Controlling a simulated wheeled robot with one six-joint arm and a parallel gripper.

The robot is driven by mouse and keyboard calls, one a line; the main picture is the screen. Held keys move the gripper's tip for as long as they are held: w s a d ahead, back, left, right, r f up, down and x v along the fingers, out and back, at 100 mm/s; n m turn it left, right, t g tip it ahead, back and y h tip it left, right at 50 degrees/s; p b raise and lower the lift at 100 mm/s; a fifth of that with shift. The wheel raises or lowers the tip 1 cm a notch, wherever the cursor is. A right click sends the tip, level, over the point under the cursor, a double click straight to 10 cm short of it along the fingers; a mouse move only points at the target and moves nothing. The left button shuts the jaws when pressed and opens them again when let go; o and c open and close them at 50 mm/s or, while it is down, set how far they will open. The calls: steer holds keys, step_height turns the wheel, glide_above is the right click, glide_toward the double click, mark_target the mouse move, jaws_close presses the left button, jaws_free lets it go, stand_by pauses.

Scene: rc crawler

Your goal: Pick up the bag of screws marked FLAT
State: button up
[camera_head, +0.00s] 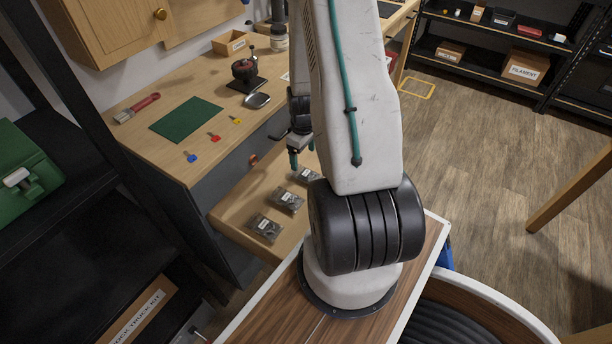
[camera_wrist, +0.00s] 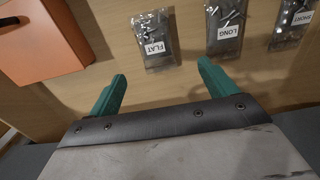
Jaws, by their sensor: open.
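The bag marked FLAT (camera_wrist: 155,42) is a clear bag of dark screws with a white label. It lies flat on the wooden drawer bottom in the wrist view, just beyond and between my fingertips. My gripper (camera_wrist: 162,75) has its two green fingers apart, with nothing between them. Beside FLAT lie the bags marked LONG (camera_wrist: 228,32) and SHORT (camera_wrist: 295,20). In the head view my gripper (camera_head: 301,153) hangs over the far part of the open drawer (camera_head: 228,213), partly hidden by my arm. Bags show below it, their labels too small to read there.
An orange box (camera_wrist: 45,35) lies left of the FLAT bag in the wrist view. The workbench (camera_head: 150,140) above the drawer holds a green mat (camera_head: 186,119), a brush (camera_head: 137,108), small coloured keys and a dark stand with a wheel-like part (camera_head: 245,70).

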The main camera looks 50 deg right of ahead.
mark_target(306, 173)
steer(key=f, duration=0.9)
steer(key=shift+s+d, duration=0.35)
steer(key=shift+r, duration=0.1)
steer(key=c, duration=1.1)
